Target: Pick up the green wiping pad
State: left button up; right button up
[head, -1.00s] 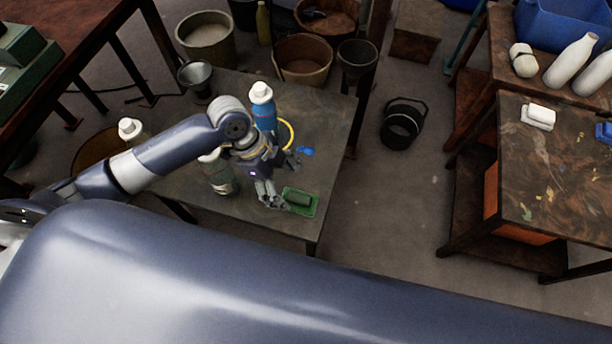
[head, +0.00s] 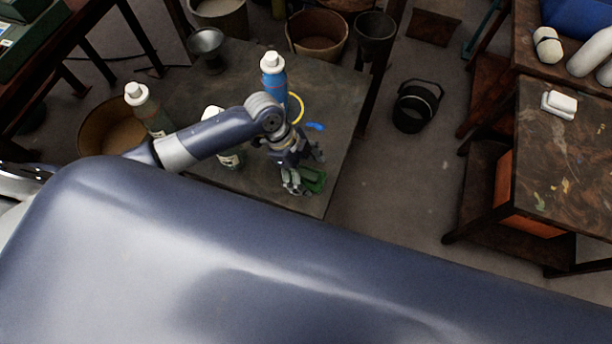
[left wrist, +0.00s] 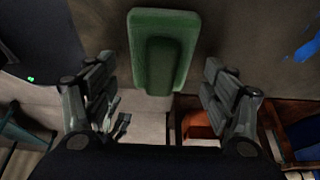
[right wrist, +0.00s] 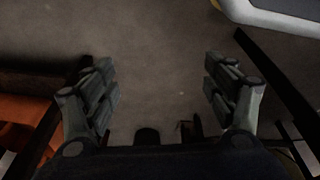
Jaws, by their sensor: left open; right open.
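The green wiping pad (head: 314,181), a flat green rectangle with a raised darker block, lies on the dark table (head: 335,100) near its front right corner. My left gripper (head: 303,180) is open at the pad in the head view, its fingers partly covering it. In the left wrist view, the pad (left wrist: 160,50) lies ahead of and between the two spread fingers, and neither finger visibly touches it. My right gripper (right wrist: 160,85) is open and empty in the right wrist view, above bare floor.
A blue bottle with a white cap (head: 273,78), a yellow ring (head: 297,108) and a small blue piece (head: 315,127) are behind the left gripper on the table. A black bucket (head: 416,106) stands on the floor. Another table (head: 570,150) is at the right.

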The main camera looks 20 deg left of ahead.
aim_at(308, 173)
pick_arm(q)
jog(key=shift+d+f, duration=0.2)
jog(key=shift+f, duration=0.25)
pick_arm(e)
jog(key=shift+w+r, duration=0.1)
jog(key=shift+r, duration=0.3)
pick_arm(q)
jog(key=c, duration=1.2)
jog(key=shift+c, duration=0.2)
jog(key=shift+r, duration=0.45)
notch_tip(308, 173, up, 9)
jog(key=p, duration=0.2)
jog(key=shift+r+p, duration=0.1)
jog(key=shift+p, duration=0.2)
pick_arm(e)
jog(key=s+f, duration=0.4)
jog(key=f, duration=0.3)
jog(key=shift+s+d+f+g, duration=0.15)
jog(key=shift+d+f+g, duration=0.1)
jog(key=shift+d+g, duration=0.05)
pick_arm(q)
jog(key=shift+r, duration=0.1)
